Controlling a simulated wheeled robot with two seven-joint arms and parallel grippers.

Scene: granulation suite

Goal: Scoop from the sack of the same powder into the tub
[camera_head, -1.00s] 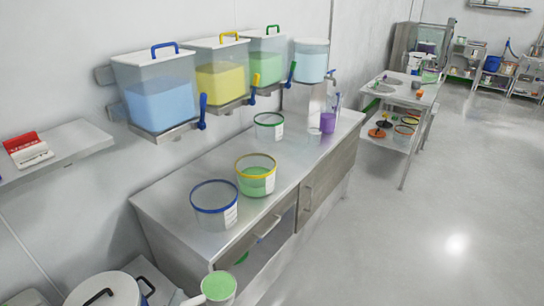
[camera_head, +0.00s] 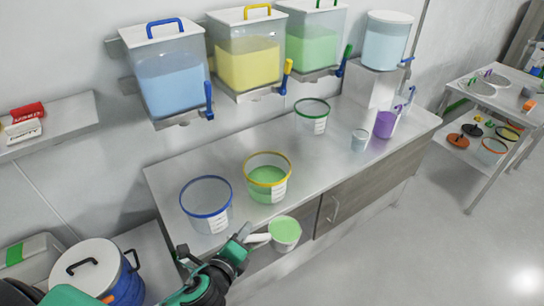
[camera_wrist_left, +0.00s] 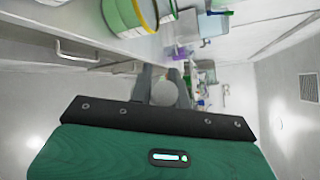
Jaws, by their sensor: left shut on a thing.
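My left gripper (camera_head: 243,238) is shut on the white handle of a scoop (camera_head: 285,232). The scoop is level and full of green powder, in front of the counter's front edge. In the left wrist view the gripper's fingers (camera_wrist_left: 164,88) close around a pale round end. A yellow-rimmed tub (camera_head: 267,176) holds green powder and stands on the counter behind the scoop. A blue-rimmed tub (camera_head: 207,204) to its left and a green-rimmed tub (camera_head: 312,116) farther back look empty. No sack can be made out. My right gripper is not in view.
Wall hoppers hold blue (camera_head: 172,85), yellow (camera_head: 247,62) and green (camera_head: 312,47) material above the steel counter (camera_head: 335,165). A purple cup (camera_head: 385,124) and a small clear cup (camera_head: 360,140) stand at its right. A lidded pot (camera_head: 92,268) is at lower left. Floor at right is clear.

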